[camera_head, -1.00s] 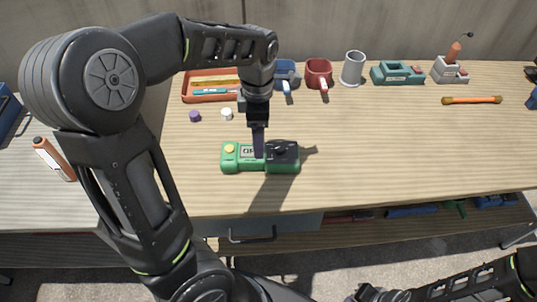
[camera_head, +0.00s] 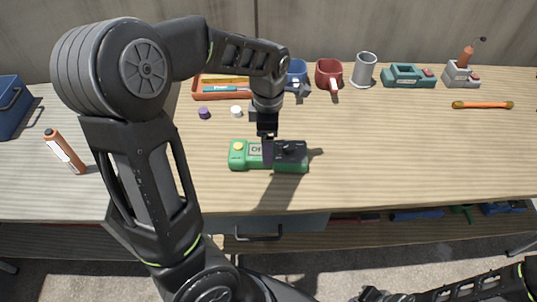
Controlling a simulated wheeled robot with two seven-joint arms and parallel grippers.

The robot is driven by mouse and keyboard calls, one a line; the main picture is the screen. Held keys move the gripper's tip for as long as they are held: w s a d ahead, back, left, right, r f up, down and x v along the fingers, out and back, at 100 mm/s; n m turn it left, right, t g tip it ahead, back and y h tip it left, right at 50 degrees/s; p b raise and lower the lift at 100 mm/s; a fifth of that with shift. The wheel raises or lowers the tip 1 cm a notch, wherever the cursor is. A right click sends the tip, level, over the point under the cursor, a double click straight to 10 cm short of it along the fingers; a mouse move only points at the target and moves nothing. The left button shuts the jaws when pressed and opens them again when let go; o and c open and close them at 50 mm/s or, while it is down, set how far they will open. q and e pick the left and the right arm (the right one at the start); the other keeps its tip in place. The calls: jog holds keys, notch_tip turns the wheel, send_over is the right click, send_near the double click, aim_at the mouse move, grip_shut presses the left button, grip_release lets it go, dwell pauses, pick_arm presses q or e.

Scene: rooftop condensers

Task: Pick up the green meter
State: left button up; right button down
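The green meter (camera_head: 240,163) lies flat on the wooden table, with a yellow button at its left, a small display and a black section with a knob at its right. My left gripper (camera_head: 267,158) points down at the meter's middle, between display and black section, and its fingers cover part of it. The fingers show edge-on, so I cannot tell whether they are open or touch the meter. My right gripper (camera_head: 372,294) is at the bottom edge, partly cut off, far from the meter.
Behind the meter are a purple cap (camera_head: 204,113), a white cap (camera_head: 236,111) and an orange tray (camera_head: 222,96). The table right of the meter is clear.

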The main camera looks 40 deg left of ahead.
pick_arm(q)
notch_tip(320, 180, down, 4)
jog(key=shift+f, duration=0.2)
dwell(0.5)
jog(key=shift+r, duration=0.1)
grip_shut()
dwell(0.8)
